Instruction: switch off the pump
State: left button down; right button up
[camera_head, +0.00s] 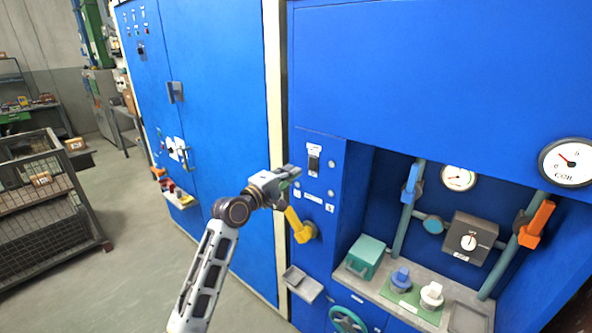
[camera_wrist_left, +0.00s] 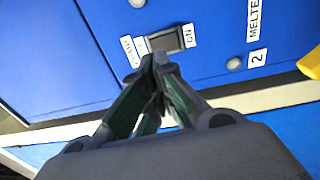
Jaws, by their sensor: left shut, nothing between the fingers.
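A black rocker switch (camera_head: 313,162) with a white label above it sits on the blue panel in the head view. It also shows in the left wrist view (camera_wrist_left: 167,40), with a label reading ON at one end and small labels at the other. I cannot read the word pump on any label. My left gripper (camera_head: 293,172) is shut and empty, just below and left of the switch in the head view. In the wrist view its fingertips (camera_wrist_left: 160,62) overlap the switch's edge; I cannot tell whether they touch it. My right gripper is not in view.
A yellow lever (camera_head: 299,226) sticks out below my left gripper. To the right, a recess holds a grey box with a rotary knob (camera_head: 469,242), an orange-handled valve (camera_head: 537,222) and a teal box (camera_head: 366,256). A small tray (camera_head: 303,283) juts out below.

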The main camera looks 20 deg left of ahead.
pick_arm(q)
jog(key=shift+v, duration=2.55)
